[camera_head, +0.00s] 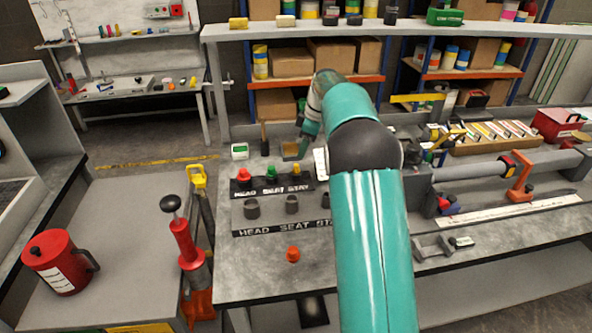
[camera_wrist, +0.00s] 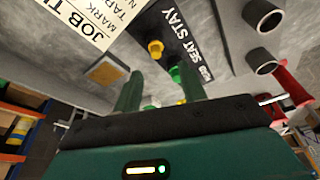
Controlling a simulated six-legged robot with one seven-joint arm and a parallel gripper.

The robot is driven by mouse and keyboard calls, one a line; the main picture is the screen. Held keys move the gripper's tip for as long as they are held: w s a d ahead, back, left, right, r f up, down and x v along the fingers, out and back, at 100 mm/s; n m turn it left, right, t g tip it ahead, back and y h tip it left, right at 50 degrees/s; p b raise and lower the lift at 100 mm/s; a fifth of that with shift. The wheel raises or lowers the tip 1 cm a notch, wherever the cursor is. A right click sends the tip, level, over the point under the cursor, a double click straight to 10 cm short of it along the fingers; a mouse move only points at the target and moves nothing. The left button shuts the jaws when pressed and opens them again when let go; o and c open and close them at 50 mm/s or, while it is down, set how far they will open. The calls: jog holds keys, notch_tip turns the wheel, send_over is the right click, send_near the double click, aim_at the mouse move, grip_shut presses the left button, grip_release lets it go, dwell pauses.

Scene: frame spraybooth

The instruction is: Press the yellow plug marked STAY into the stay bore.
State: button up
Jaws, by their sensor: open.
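The yellow STAY plug (camera_head: 296,170) stands at the right end of a black strip lettered HEAD SEAT STAY. A green plug (camera_head: 271,172) and a red plug (camera_head: 244,176) stand left of it. In front, grey cylindrical bores stand behind a second lettered strip. The stay bore (camera_head: 326,200) is partly hidden by my arm. In the wrist view, my gripper (camera_wrist: 160,82) has its two green fingers apart with nothing held between them. The yellow plug (camera_wrist: 155,47) shows beyond the fingertips, apart from them. The green plug (camera_wrist: 176,75) shows near the right finger.
An orange-red piece (camera_head: 293,254) lies on the bench in front of the bores. A red pump (camera_head: 186,243) stands left of the bench. Tools and a clamp crowd the right side.

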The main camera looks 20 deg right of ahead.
aim_at(296, 165)
jog(key=x, duration=0.8)
jog(key=shift+w+d+r, duration=0.1)
jog(key=shift+w+d, duration=0.05)
jog(key=shift+w, duration=0.25)
grip_shut()
